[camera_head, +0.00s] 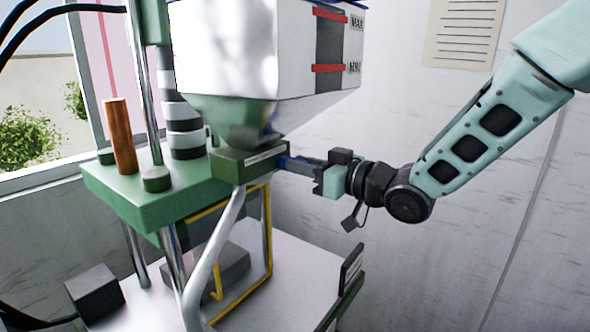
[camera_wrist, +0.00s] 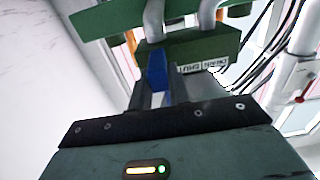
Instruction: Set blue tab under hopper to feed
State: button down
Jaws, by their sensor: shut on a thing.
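The white hopper (camera_head: 240,50) with red level marks stands at the top centre of the head view. Under its cone is a green block (camera_head: 248,160) with a white label; the block also shows in the wrist view (camera_wrist: 205,48). The blue tab (camera_head: 288,163) sticks out of the block's right side, and it is at the centre of the wrist view (camera_wrist: 157,70). My gripper (camera_head: 308,166) reaches in from the right, shut on the blue tab. In the wrist view its fingers (camera_wrist: 157,95) lie on both sides of the tab.
A green machine plate (camera_head: 150,195) with an orange-brown cylinder (camera_head: 120,136) is at left. A curved grey pipe (camera_head: 215,255) runs down from the block. A yellow frame (camera_head: 268,235) and a dark upright panel (camera_head: 351,270) stand below. Room on the right is open up to the wall.

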jog(key=shift+w+d+r, duration=0.1)
jog(key=shift+w+d, duration=0.05)
jog(key=shift+w, duration=0.05)
jog(key=c, duration=1.3)
grip_release()
jog(key=shift+d, duration=0.1)
jog(key=b+v, duration=0.4)
jog(key=v, duration=1.3)
jog(key=shift+s+d, duration=0.1)
jog(key=shift+s, duration=0.1)
